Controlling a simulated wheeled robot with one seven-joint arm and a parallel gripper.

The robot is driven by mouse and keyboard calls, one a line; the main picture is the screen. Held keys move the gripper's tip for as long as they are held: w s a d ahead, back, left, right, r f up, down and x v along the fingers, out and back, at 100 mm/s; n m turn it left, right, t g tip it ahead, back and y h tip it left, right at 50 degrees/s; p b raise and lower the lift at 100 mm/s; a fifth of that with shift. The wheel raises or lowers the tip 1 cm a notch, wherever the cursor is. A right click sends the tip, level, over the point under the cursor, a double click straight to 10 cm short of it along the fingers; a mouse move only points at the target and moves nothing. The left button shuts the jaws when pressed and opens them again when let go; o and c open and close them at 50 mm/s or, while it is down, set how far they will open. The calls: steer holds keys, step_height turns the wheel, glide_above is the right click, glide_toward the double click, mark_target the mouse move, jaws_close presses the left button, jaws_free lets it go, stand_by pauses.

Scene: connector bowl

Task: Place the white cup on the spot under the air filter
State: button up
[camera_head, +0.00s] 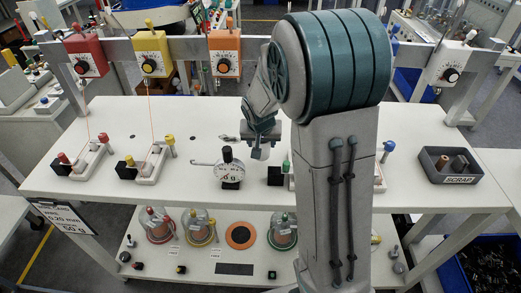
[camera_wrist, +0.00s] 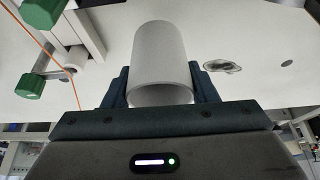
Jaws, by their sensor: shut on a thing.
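My gripper (camera_wrist: 160,84) is shut on the white cup (camera_wrist: 158,55), a plain white cylinder between its two dark blue fingers. In the head view my gripper (camera_head: 261,141) is near the middle of the white table, right of the white dial gauge (camera_head: 229,167). The cup is hard to tell apart there, and its height above the table is unclear. I cannot make out which thing is the air filter or where the spot under it is.
Red (camera_head: 86,56), yellow (camera_head: 153,53) and orange (camera_head: 225,53) boxes hang from the rail. A dark SCRAP tray (camera_head: 434,176) stands at the right. Glass domes and an orange disc (camera_head: 240,236) are on the lower shelf (camera_head: 200,269). My arm hides part of the table.

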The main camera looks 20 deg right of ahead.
steer(key=shift+f+p, duration=0.35)
steer(key=shift+f, duration=1.7)
steer(key=shift+f, duration=0.15)
steer(key=o, duration=0.9)
steer(key=shift+o, duration=0.2)
